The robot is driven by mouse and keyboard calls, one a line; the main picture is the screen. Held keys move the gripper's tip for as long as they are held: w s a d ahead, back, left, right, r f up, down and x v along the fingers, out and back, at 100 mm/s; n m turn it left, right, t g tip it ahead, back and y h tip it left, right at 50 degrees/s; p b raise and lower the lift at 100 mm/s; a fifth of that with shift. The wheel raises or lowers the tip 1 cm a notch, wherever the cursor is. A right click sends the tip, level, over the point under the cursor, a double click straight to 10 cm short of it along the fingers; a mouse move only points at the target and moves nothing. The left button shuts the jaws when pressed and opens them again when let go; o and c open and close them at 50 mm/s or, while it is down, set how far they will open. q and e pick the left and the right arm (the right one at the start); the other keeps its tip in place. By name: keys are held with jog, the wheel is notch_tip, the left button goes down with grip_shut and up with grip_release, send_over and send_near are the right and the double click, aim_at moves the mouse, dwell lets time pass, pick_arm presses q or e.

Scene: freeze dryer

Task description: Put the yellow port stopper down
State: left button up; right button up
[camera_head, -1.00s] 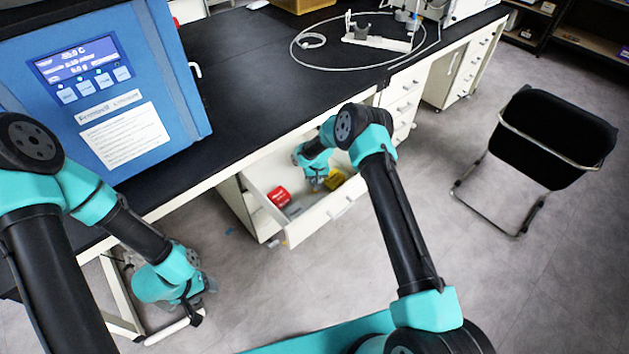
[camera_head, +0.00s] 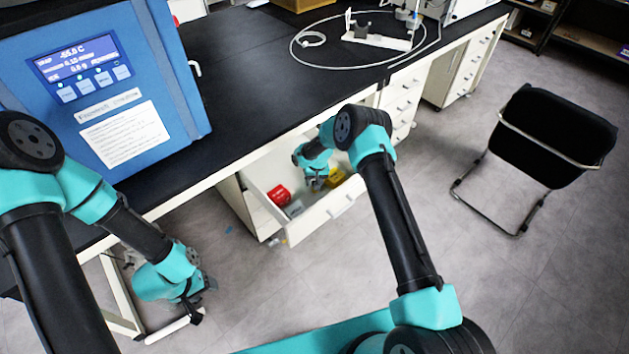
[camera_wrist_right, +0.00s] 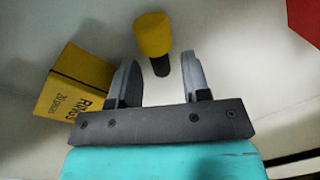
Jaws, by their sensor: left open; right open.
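The yellow port stopper (camera_wrist_right: 153,36) has a yellow cap and a dark lower end. In the right wrist view it is just beyond and between the fingertips of my right gripper (camera_wrist_right: 158,72), which is open. A gap shows between the stopper and each finger. In the head view my right gripper (camera_head: 316,184) reaches down into the open white drawer (camera_head: 322,215), and I cannot make out the stopper there. My left gripper (camera_head: 193,310) hangs low at the left, open and empty, beside the bench.
In the drawer lie a yellow box (camera_wrist_right: 76,82), also visible in the head view (camera_head: 336,176), and a red box (camera_head: 279,195). The blue freeze dryer (camera_head: 110,90) stands on the black bench (camera_head: 250,90). A black chair (camera_head: 555,135) stands on the floor at right.

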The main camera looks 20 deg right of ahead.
notch_tip(320, 180, up, 13)
jog(key=d, duration=0.1)
jog(key=shift+d, duration=0.15)
dwell(0.4)
